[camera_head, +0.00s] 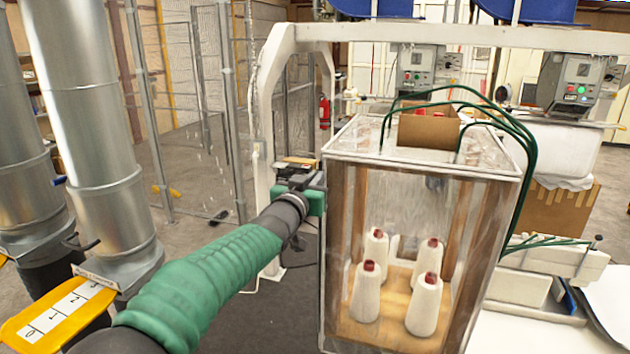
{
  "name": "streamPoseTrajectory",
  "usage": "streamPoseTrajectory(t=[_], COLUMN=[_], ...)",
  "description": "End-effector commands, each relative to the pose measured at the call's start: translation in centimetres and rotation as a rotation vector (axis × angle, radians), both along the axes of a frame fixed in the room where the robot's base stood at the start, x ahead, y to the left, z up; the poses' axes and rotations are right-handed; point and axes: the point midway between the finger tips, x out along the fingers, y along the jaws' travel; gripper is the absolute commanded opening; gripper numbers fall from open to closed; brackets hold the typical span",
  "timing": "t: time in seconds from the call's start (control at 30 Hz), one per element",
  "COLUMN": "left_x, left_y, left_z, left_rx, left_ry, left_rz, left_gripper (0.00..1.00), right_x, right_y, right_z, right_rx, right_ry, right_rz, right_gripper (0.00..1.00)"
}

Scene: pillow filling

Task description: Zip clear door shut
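A tall clear-walled enclosure (487,262) stands right of centre, with a wooden floor and several white thread cones (424,305) with red tips inside. Its clear front face (395,215) is toward me; I cannot make out a zip or tell how far the door is closed. My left arm, in a green sleeve, reaches in from the lower left. My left gripper (298,168) is small and dark beside the enclosure's upper left edge. I cannot tell whether its fingers are open or touch the enclosure. My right gripper is not in view.
A cardboard box (429,128) sits on the enclosure's top, with green hoses (527,150) arching over to the right. A white frame (268,95) stands behind. Silver ducts (85,120) and a yellow numbered plate (60,312) are at left. Floor between is open.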

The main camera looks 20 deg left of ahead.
Motion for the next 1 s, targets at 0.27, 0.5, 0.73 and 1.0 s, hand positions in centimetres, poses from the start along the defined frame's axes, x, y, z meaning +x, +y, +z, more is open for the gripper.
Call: streamPoseTrajectory(t=[0.27,0.5,0.73,1.0], left_x=[-0.1,-0.8,-6.4,-13.8], left_y=[0.0,0.0,0.3,0.5], left_z=[0.0,-0.1,-0.4,-0.1], left_rx=[0.000,0.000,0.004,0.003], left_ry=[0.000,-0.001,-0.003,-0.001], left_rz=[0.000,0.000,0.002,0.001], left_gripper=[0.26,0.26,0.26,0.26], right_x=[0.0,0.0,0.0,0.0], right_y=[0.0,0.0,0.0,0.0], right_z=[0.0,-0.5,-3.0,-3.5], right_rx=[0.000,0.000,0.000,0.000], right_ry=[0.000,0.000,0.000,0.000], right_rz=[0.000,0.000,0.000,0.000], right_gripper=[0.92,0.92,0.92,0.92])
